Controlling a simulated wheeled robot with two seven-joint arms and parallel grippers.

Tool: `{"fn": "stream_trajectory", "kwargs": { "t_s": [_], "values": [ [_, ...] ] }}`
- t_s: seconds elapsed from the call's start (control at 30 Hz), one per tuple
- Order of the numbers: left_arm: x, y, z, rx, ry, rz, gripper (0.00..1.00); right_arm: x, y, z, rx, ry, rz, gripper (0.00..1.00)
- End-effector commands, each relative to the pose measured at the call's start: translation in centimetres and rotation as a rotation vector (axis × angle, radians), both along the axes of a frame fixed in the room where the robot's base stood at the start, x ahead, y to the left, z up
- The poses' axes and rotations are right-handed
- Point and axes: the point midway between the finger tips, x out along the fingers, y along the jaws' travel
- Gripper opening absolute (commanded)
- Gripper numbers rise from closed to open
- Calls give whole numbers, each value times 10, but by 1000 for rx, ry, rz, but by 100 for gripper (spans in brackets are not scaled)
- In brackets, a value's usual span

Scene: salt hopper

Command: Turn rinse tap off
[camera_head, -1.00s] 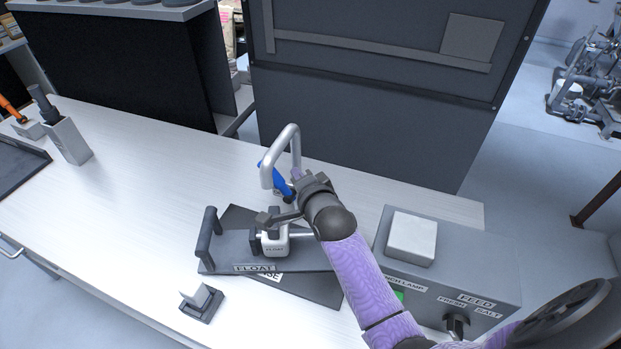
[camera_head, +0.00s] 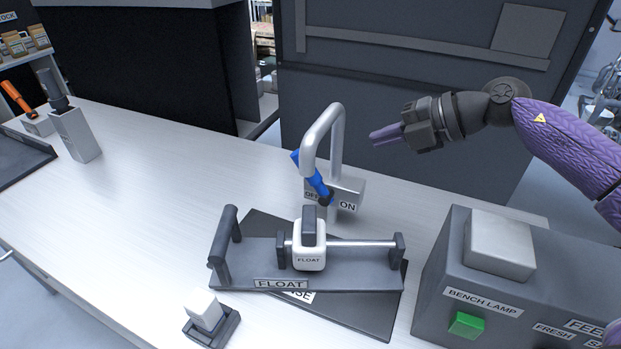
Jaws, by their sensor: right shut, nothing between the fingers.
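The rinse tap (camera_head: 338,135) is a silver gooseneck spout on a small grey block with OFF and ON labels (camera_head: 347,207). Its blue lever (camera_head: 311,174) tilts up and to the left from a dark pivot, on the OFF label's side, and partly covers that label. My right gripper (camera_head: 373,137) is shut and empty. It is raised to the right of the spout, apart from the tap, with its fingers pointing left. My left gripper is not in view.
A FLOAT rig (camera_head: 225,270) with a white block (camera_head: 309,252) on a rail stands in front of the tap, over a dark mat (camera_head: 365,310). A control box (camera_head: 445,270) stands at right. A small white-topped switch (camera_head: 205,312) is front left. The bench's left middle is clear.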

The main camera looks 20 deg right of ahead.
Motion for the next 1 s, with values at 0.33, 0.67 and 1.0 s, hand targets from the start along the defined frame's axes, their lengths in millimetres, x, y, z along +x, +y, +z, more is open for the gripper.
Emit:
{"fn": "stream_trajectory", "kwargs": {
  "t_s": [0.33, 0.67, 1.0],
  "values": [
    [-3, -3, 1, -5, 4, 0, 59, 26, 19, -28, -51, 12, 4, 0],
    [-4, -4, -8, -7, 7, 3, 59, 68, 56, -68, -49, 12, 3, 0],
    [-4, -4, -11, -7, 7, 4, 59, 82, 68, -80, -52, 13, 0, 0]
  ]
}}
